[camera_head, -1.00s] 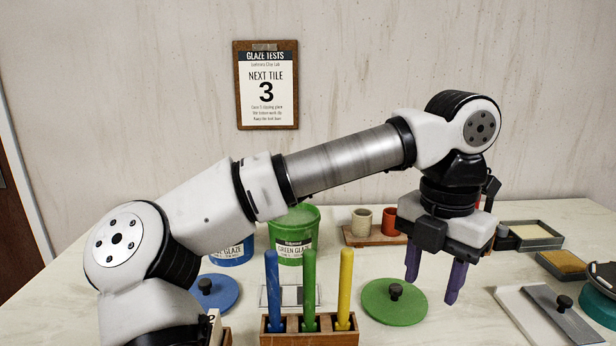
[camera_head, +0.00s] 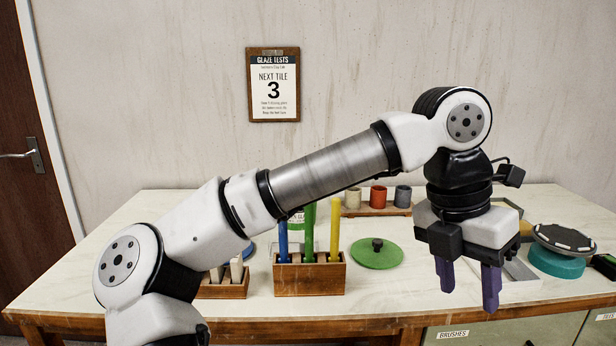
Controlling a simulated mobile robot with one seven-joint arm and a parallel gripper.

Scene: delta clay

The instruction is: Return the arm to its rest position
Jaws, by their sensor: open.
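My arm spans the view from the lower left up to the right, with its wrist bent downward. My gripper (camera_head: 468,292) points down at the right, in front of the worktable (camera_head: 130,245). Its two purple fingers are apart with nothing between them. The gripper and wrist hide part of a pale tray (camera_head: 522,272) behind them. The gripper appears clear of the things on the table.
A wooden rack (camera_head: 310,277) holds blue, green and yellow handles. A green lid (camera_head: 376,254) lies right of it. Several cups (camera_head: 378,196) stand behind. A teal round stand (camera_head: 555,262) is at right. The table's left end is bare.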

